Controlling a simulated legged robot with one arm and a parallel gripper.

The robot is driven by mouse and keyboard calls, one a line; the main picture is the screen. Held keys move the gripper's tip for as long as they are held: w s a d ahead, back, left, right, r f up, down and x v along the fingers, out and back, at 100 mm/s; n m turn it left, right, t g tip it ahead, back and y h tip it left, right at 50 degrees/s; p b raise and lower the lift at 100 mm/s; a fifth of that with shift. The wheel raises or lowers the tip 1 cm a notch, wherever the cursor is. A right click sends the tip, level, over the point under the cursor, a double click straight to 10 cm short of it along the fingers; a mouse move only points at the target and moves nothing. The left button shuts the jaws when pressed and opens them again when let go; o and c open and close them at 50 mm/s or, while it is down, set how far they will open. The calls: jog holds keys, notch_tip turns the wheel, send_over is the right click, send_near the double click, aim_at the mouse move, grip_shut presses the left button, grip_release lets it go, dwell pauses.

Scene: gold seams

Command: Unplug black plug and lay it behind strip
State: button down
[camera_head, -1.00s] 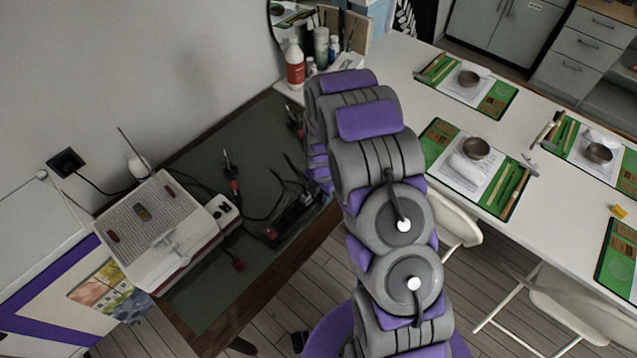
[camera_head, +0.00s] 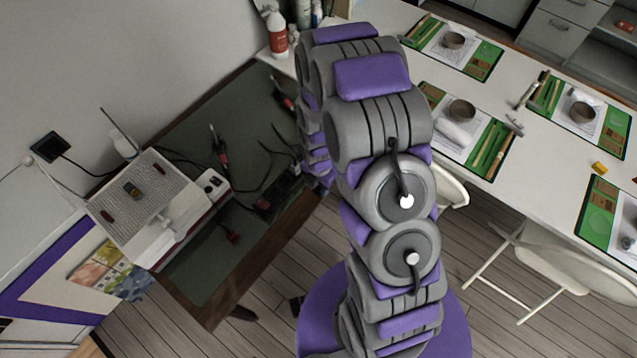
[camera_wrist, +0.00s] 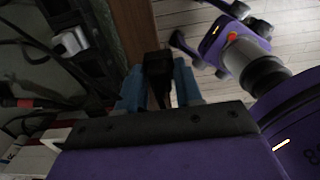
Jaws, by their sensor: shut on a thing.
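In the wrist view my gripper (camera_wrist: 157,88) has two blue fingers closed on the black plug (camera_wrist: 158,66). The plug appears apart from the strip, over the table's wooden edge and the floor beyond. The black power strip (camera_wrist: 92,58) lies on the green mat to the left of the fingers, with a white plug (camera_wrist: 70,42) in it. In the head view the strip (camera_head: 283,188) is partly covered by my arm. My gripper and the black plug are hidden there.
Dark cables and a red-handled tool (camera_head: 220,152) lie on the green mat (camera_head: 205,265). A white device (camera_head: 150,215) stands at the left. Some of the mat beside the strip is bare.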

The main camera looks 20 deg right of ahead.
jog(key=shift+r+p, duration=0.65)
jog(key=shift+r, duration=1.2)
jog(key=shift+f, duration=0.1)
